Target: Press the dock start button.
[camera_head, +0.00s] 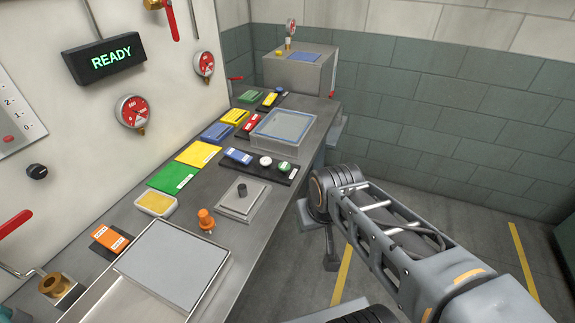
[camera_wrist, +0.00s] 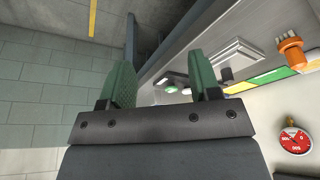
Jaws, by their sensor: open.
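In the head view my arm ends right of the bench edge; the fingers are hidden.
A square plate with a dark knob (camera_head: 242,190) and an orange knob (camera_head: 206,220) stand nearer on the bench. A clear-lidded tray (camera_head: 283,128) sits behind the strip. A wall display (camera_head: 105,58) reads READY. Floor right of the bench is open.

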